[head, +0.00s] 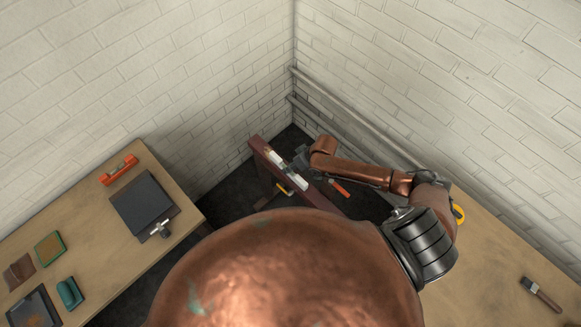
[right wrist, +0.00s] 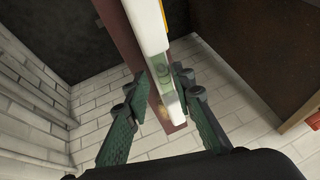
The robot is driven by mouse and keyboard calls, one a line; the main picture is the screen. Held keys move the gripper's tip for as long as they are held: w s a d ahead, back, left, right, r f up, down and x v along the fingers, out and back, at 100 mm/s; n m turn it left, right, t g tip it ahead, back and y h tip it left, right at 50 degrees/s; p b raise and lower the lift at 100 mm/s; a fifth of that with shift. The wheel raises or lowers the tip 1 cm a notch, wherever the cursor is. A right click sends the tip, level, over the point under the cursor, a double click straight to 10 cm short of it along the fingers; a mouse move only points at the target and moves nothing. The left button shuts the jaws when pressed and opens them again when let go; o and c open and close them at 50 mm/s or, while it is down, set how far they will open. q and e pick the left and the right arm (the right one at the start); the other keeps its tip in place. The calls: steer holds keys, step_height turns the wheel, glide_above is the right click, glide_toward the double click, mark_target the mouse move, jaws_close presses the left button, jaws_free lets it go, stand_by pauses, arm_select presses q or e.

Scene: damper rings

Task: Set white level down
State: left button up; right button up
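The white level (head: 275,157) lies along the top of a dark red beam (head: 257,149), or just above it; I cannot tell if they touch. My left gripper is not in view.
The left table holds an orange tool (head: 119,170), a dark clipboard (head: 145,204), a green sponge-like block (head: 50,248) and a teal object (head: 69,293). A brush (head: 540,293) lies on the right table. Pipes (head: 340,112) run along the wall behind my right arm.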

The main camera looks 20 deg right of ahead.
steer(key=o, duration=0.5)
steer(key=v, duration=1.2)
steer(key=shift+d, duration=0.1)
steer(key=shift+f, duration=0.1)
stand_by(0.4)
